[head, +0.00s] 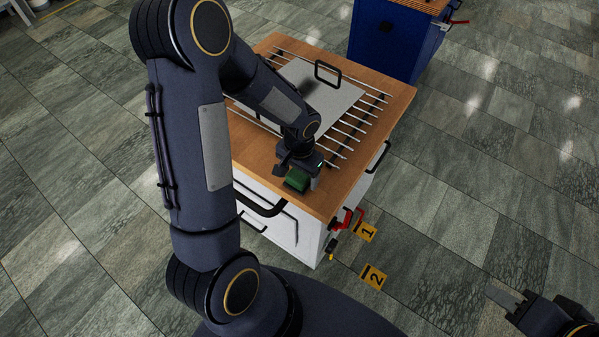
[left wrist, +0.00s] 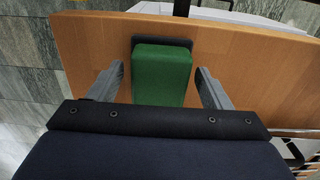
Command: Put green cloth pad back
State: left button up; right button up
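The green cloth pad (head: 297,180) is on the wooden top of the white cabinet, near its front corner. In the left wrist view the pad (left wrist: 162,75) is a green block with a dark strip along its far end. My left gripper (left wrist: 160,90) is over it, open, with one finger on each side and a gap between each finger and the pad. In the head view my left gripper (head: 300,176) partly covers the pad. My right gripper (head: 508,297) is at the lower right, away from the cabinet; its finger opening is unclear.
A metal plate with a black handle (head: 328,72) lies on a rack of metal rods on the wooden top (head: 395,95). Red-handled parts (head: 347,217) hang at the cabinet's front corner. A blue cabinet (head: 392,40) stands behind. Floor markers (head: 373,277) lie in front; the floor at right is clear.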

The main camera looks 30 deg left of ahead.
aim_at(300, 173)
pick_arm(q)
jog(key=shift+r+p, duration=0.3)
jog(key=shift+p, duration=0.05)
jog(key=shift+w+r, duration=0.1)
jog(key=shift+r, duration=0.3)
notch_tip(300, 173, up, 10)
jog(key=s+d+r+n+t+h, duration=0.1)
jog(key=s+r, duration=0.3)
jog(key=s, duration=0.4)
jog(key=s+d+r+n+t+h, duration=0.1)
jog(key=s+d+r+t+h, duration=0.1)
jog(key=s, duration=0.6)
notch_tip(300, 173, up, 4)
jog(key=d+t, duration=0.1)
jog(key=t, duration=0.1)
jog(key=shift+f+n+t+h, duration=0.2)
jog(key=shift+n+t+h, duration=0.1)
jog(key=shift+n+h, duration=0.1)
jog(key=shift+s+d, duration=0.1)
